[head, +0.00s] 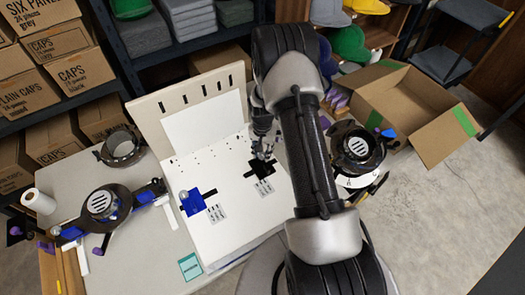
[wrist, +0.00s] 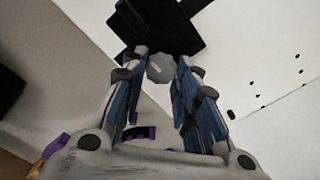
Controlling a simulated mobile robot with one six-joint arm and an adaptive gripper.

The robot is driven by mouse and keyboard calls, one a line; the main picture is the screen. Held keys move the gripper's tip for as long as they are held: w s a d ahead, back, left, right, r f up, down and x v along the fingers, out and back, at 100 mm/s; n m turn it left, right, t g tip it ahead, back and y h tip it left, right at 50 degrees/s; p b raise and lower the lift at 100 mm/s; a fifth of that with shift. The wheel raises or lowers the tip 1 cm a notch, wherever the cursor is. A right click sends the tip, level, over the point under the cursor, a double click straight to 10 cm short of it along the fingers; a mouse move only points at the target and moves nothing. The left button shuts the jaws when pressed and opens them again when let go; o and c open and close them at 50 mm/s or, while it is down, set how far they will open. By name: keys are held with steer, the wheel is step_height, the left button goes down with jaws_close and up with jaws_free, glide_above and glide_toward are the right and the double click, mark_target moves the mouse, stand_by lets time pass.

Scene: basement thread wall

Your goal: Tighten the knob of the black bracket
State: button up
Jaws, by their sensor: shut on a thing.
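The black bracket (head: 264,180) lies on the white board on the table in the head view, above a small printed label. In the wrist view the black bracket (wrist: 165,22) is at the top, with its grey faceted knob (wrist: 160,69) just below it. My gripper (wrist: 162,60) has its two blue-padded fingers on either side of the knob and is shut on it. In the head view my gripper (head: 263,152) is over the black bracket, and the knob is hidden there.
A blue bracket (head: 196,201) with a label sits left on the white board (head: 225,235). Ring-shaped fixtures stand left (head: 103,203) and right (head: 356,146) of it. A pegged upright panel (head: 150,118) is behind. An open cardboard box (head: 400,105) is at right.

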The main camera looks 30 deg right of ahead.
steer(key=o, duration=1.1)
steer(key=shift+c, duration=0.2)
steer(key=shift+r, duration=0.1)
step_height(320, 180, up, 12)
step_height(320, 180, up, 12)
steer(key=n+t, duration=0.1)
steer(key=n, duration=0.1)
glide_above(263, 154)
steer(key=s+a, duration=0.2)
steer(key=a, duration=0.2)
steer(key=s+a+r+n+t, duration=0.1)
steer(key=s+a+r, duration=0.15)
steer(key=r, duration=0.25)
steer(key=s+a+r+n, duration=0.2)
steer(key=s+r, duration=0.2)
steer(key=r, duration=0.1)
steer(key=s+a+r+n+t, duration=0.1)
steer(key=s+a+r+n, duration=0.1)
steer(key=s, duration=0.7)
steer(key=s+a+r+n+t, duration=0.1)
steer(key=s+a+r+n, duration=0.2)
steer(key=s, duration=0.5)
steer(key=shift+s+a+r+t, duration=0.3)
steer(key=shift+s+a, duration=0.05)
steer(key=shift+a, duration=0.3)
